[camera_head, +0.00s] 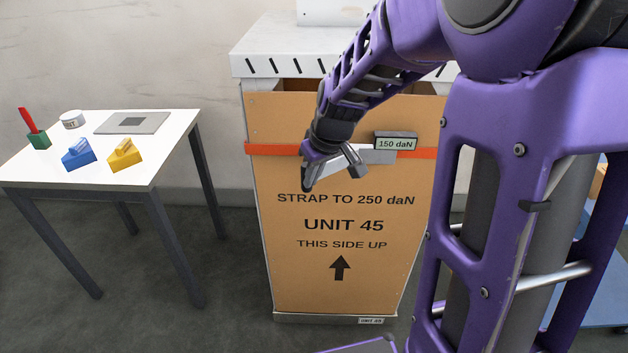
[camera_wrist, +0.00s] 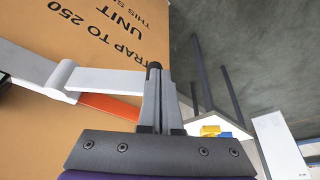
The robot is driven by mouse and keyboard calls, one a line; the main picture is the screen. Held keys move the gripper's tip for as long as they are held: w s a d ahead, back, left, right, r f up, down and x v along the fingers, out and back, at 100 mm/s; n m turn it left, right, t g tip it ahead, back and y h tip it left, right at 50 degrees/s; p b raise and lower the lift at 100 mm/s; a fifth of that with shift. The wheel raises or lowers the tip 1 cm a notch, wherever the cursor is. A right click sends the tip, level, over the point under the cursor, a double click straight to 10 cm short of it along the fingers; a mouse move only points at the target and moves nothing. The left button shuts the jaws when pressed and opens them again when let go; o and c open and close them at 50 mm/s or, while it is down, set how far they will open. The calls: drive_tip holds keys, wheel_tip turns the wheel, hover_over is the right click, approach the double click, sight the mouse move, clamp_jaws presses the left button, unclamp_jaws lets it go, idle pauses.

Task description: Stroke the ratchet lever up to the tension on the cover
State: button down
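A tall brown crate (camera_head: 345,270) bears the print "STRAP TO 250 daN", "UNIT 45", "THIS SIDE UP" and an upward arrow. An orange strap (camera_head: 272,149) crosses its upper front. A small display (camera_head: 396,142) above the strap reads "150 daN". The pale grey ratchet lever (camera_head: 372,157) runs left from below the display; it also shows in the wrist view (camera_wrist: 105,82). My gripper (camera_head: 308,183) is at the lever's left end. In the wrist view its fingers (camera_wrist: 156,75) are together, with the lever's end beside them. Whether they touch is unclear.
A white table (camera_head: 125,140) at left holds a blue block (camera_head: 78,155), a yellow block (camera_head: 125,155), a grey plate (camera_head: 132,123), a round tin (camera_head: 72,119) and a red-handled green item (camera_head: 38,139). Floor between table and crate is clear.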

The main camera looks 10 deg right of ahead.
sight(302, 167)
drive_tip(key=w, duration=0.1)
drive_tip(key=w+a, duration=0.1)
drive_tip(key=w, duration=0.1)
drive_tip(key=shift+a, duration=0.3)
drive_tip(key=w, duration=0.2)
drive_tip(key=shift+w+a+p, duration=0.3)
drive_tip(key=shift+w+a, duration=0.1)
drive_tip(key=shift+w+a+r, duration=0.1)
drive_tip(key=shift+r, duration=0.05)
